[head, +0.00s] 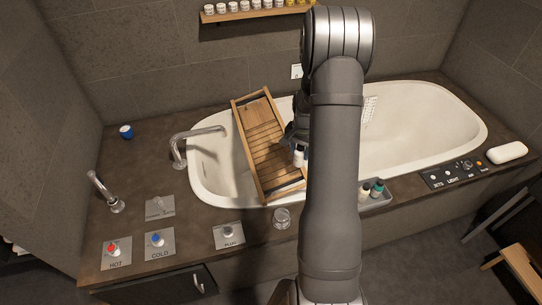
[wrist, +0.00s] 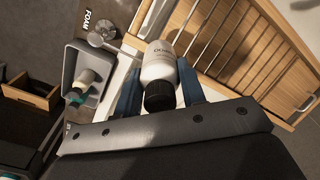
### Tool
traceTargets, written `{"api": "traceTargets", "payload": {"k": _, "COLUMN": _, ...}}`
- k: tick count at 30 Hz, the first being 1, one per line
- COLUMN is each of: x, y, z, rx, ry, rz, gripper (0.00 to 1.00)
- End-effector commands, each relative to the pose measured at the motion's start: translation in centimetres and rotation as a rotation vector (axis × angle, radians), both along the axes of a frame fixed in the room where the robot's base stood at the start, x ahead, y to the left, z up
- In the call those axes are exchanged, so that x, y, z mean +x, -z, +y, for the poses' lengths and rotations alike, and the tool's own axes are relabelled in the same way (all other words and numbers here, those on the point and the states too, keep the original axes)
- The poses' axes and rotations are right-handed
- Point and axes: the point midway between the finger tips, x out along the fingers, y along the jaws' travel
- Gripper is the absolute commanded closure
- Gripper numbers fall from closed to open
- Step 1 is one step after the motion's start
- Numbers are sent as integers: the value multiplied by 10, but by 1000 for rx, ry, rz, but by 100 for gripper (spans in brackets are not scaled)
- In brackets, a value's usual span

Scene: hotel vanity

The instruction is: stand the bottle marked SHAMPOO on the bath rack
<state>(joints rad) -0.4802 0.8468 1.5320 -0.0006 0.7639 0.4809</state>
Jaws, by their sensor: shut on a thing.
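The bath rack (head: 262,140) is a slatted wooden tray lying across the left part of the bathtub; it fills the upper right of the wrist view (wrist: 240,45). My gripper (head: 297,138) is by the rack's right edge. In the wrist view my gripper (wrist: 158,88) is shut on a white bottle (wrist: 160,60) with a black cap, between its blue fingers. Part of its dark lettering shows, but I cannot read the whole word. In the head view the bottle (head: 299,157) is partly hidden by my arm. I cannot tell whether it touches the rack.
A grey tray (wrist: 70,73) on the tub's front ledge holds other bottles, one with a teal part (head: 377,187). A tap (head: 180,150) is left of the rack. Labelled control plates (head: 160,245) lie at the front left.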

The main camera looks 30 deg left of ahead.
Motion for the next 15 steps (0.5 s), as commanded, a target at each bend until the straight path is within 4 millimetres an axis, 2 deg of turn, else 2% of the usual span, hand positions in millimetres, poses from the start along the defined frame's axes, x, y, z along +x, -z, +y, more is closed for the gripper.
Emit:
{"api": "traceTargets", "payload": {"k": 9, "x": -8, "y": 40, "z": 67, "rx": 0, "ry": -6, "rz": 1, "gripper": 87}}
{"api": "traceTargets", "payload": {"k": 15, "x": -10, "y": 61, "z": 102, "rx": 0, "ry": -3, "rz": 0, "gripper": 87}}
